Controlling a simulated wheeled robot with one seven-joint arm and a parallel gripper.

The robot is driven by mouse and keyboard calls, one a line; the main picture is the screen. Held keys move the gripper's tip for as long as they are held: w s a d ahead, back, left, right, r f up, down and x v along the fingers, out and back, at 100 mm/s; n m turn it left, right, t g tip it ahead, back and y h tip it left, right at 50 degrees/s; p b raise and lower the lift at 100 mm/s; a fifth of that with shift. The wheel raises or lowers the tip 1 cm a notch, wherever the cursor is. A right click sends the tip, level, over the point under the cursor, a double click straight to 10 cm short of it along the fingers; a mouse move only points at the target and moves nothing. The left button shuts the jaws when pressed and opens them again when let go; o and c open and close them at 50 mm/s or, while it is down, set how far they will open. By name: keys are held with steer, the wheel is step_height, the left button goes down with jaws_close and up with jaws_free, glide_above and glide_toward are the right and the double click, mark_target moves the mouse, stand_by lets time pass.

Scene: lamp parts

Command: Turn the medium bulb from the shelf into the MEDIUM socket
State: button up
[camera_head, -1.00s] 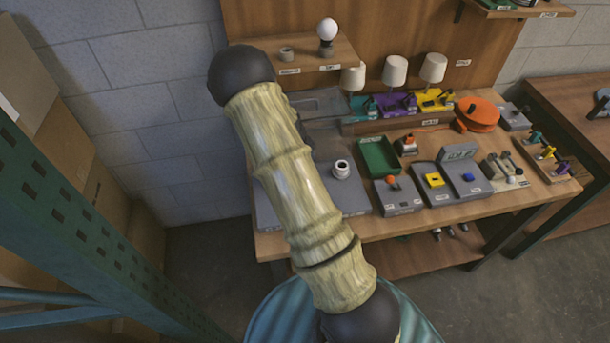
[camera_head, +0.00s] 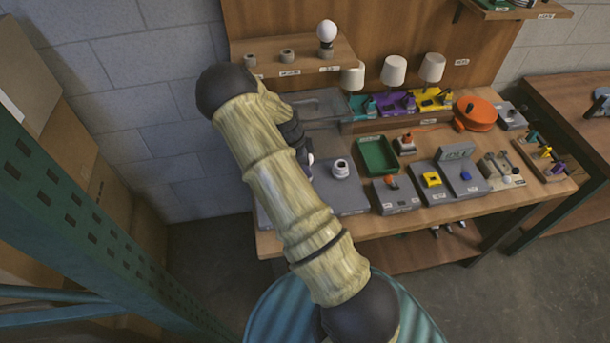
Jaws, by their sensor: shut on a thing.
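My gripper (camera_head: 304,151) shows partly behind my own arm, pointing down over the left part of the workbench. A small white, rounded thing at its tip looks like the bulb (camera_head: 309,159); my gripper is shut on it. Its lower end is hidden, and its size is hard to judge. A light grey round socket (camera_head: 340,169) stands on the grey board (camera_head: 346,200), just right of the held bulb. The bulb looks apart from this socket. I cannot read the socket's label, and my arm hides part of the board.
The wooden shelf (camera_head: 300,75) holds two empty grey holders (camera_head: 287,55) and one with a white bulb (camera_head: 327,32). A green tray (camera_head: 377,156), several white-shaded lamps (camera_head: 393,70) and an orange reel (camera_head: 475,113) stand to the right.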

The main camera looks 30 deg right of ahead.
steer(key=m+g+p, duration=0.1)
steer(key=m, duration=0.3)
steer(key=shift+y, duration=0.4)
steer(key=shift+o, duration=0.6)
steer(key=shift+s+m, duration=0.1)
steer(key=shift+m, duration=0.6)
steer(key=shift+a+m+g, duration=0.1)
steer(key=shift+m+g, duration=0.2)
steer(key=shift+m, duration=0.2)
steer(key=shift+c, duration=0.6)
